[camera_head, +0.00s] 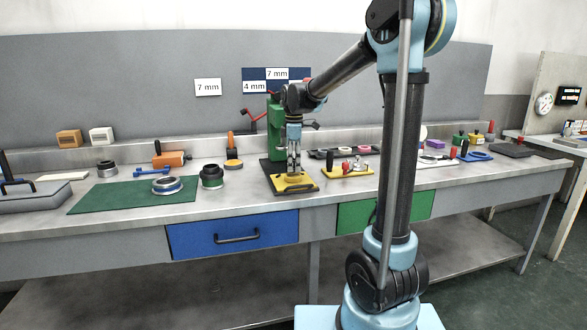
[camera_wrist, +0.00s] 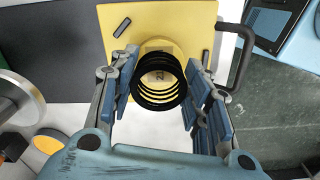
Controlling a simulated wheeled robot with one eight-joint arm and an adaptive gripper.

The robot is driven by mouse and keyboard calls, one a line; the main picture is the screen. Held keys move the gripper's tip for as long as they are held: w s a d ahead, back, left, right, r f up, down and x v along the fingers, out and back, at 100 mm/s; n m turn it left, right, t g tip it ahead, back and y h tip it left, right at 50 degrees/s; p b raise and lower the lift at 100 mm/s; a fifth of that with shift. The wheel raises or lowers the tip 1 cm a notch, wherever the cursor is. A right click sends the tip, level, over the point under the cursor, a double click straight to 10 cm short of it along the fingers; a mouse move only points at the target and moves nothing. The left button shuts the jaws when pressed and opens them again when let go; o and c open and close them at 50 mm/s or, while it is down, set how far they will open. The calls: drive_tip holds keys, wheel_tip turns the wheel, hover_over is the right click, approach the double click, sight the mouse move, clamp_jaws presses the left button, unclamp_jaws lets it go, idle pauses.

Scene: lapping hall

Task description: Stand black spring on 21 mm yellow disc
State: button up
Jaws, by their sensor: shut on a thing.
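My gripper (camera_head: 294,172) points down over a yellow plate (camera_head: 305,187) on the bench. In the wrist view, my gripper (camera_wrist: 161,78) has a finger on each side of the black spring (camera_wrist: 158,101) and is shut on it. The spring's coils show almost end-on. Behind the spring is a round yellow disc (camera_wrist: 158,43) on the yellow plate (camera_wrist: 190,18); a printed "2" shows through the coils, and the rest of the marking is partly hidden. I cannot tell whether the spring touches the disc. The spring is too small to make out in the head view.
A green press (camera_head: 274,125) stands behind the yellow plate. To the left are a dark ringed part (camera_head: 212,178) and a green mat (camera_head: 110,197) with a metal ring (camera_head: 167,186). Another yellow plate (camera_head: 347,171) with small parts lies to the right.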

drive_tip(key=shift+f, duration=0.8)
drive_tip(key=o, duration=0.9)
drive_tip(key=shift+f, duration=0.1)
drive_tip(key=shift+o, duration=0.2)
